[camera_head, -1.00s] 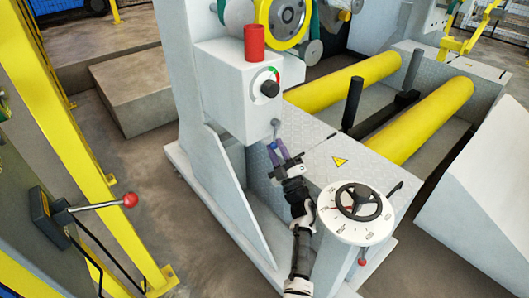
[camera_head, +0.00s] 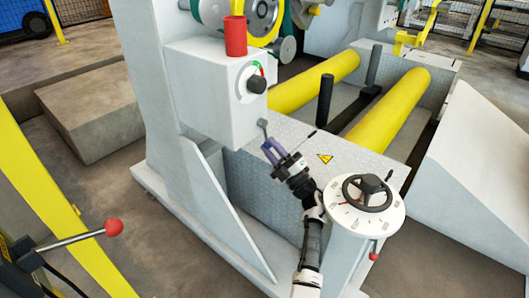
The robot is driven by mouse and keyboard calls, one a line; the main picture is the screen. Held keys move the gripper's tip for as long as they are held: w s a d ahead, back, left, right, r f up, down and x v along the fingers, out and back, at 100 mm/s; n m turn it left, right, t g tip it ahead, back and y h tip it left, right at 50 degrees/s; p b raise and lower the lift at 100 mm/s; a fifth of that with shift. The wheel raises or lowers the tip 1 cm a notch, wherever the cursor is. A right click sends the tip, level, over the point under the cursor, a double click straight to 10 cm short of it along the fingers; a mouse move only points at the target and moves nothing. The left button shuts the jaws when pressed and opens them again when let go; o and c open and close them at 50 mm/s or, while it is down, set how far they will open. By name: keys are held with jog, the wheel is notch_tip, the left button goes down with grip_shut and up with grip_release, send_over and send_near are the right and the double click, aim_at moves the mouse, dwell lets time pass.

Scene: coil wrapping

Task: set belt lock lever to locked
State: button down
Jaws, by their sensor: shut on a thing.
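A small grey lever (camera_head: 263,128) with a rounded end sticks out low on the right side of the white control box (camera_head: 216,112). I take it to be the belt lock lever; no label on it can be read. My gripper (camera_head: 270,147) points up and left, with its purple fingers at the lever's lower part. The fingers are shut on the lever, and they hide the part between them. My arm comes up from the bottom of the view, left of the round dial panel.
A round white panel with a black handwheel (camera_head: 368,192) stands close right of my arm. A red-ball lever (camera_head: 112,227) is at the lower left. Yellow rollers (camera_head: 395,115) lie behind.

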jog(key=shift+w+a+r+n, duration=0.1)
jog(key=shift+r+n, duration=0.1)
jog(key=shift+n, duration=0.1)
jog(key=c, duration=1.4)
grip_release()
jog(key=shift+f, duration=0.1)
jog(key=shift+a+m+p, duration=0.15)
jog(key=shift+m+p, duration=0.25)
jog(key=shift+p, duration=0.05)
